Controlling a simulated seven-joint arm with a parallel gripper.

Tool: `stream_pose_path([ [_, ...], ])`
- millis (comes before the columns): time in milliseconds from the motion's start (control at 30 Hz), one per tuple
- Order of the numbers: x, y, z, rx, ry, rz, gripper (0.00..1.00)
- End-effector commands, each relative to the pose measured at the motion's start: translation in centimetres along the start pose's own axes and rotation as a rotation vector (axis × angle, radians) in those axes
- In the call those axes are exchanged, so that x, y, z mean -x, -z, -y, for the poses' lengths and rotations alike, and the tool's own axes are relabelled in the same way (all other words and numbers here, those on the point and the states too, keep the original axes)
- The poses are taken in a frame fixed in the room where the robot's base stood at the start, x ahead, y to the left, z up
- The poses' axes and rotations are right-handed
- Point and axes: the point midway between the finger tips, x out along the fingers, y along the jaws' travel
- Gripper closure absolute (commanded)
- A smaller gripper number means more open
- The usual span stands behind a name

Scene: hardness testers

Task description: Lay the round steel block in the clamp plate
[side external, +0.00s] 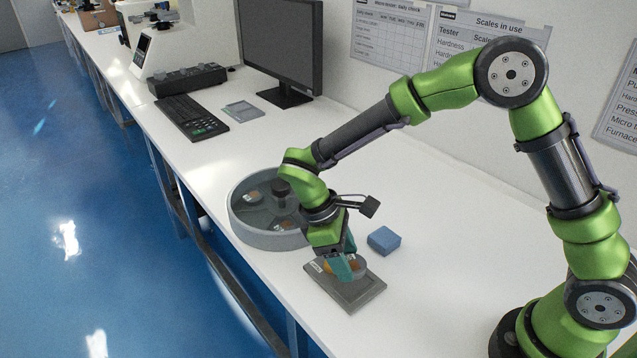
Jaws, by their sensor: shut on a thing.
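My gripper (345,268) points down over the clamp plate, its teal fingers shut on the round steel block (357,264). The block shows as a small disc with an orange-brown tint, partly hidden by the fingers. The clamp plate (357,296) is a flat grey rectangular plate with a raised rim, lying on the white bench near its front edge. The block is at the far part of the plate; I cannot tell whether it touches the plate or is held just above it.
A round grey tray (240,226) with several pieces inside stands left of the plate, partly behind my wrist. A blue block (384,240) lies to the right of the plate. A keyboard (190,117) and monitor (281,45) stand farther back.

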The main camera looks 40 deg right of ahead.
Motion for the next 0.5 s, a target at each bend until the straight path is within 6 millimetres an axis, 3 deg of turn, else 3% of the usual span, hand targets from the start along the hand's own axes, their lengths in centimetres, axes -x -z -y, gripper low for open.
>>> stream_pose_path([
  [200,-3.0,1.2,0.0,0.000,0.001,0.003,0.84],
  [500,-3.4,1.4,0.0,0.000,0.000,-0.001,0.84],
])
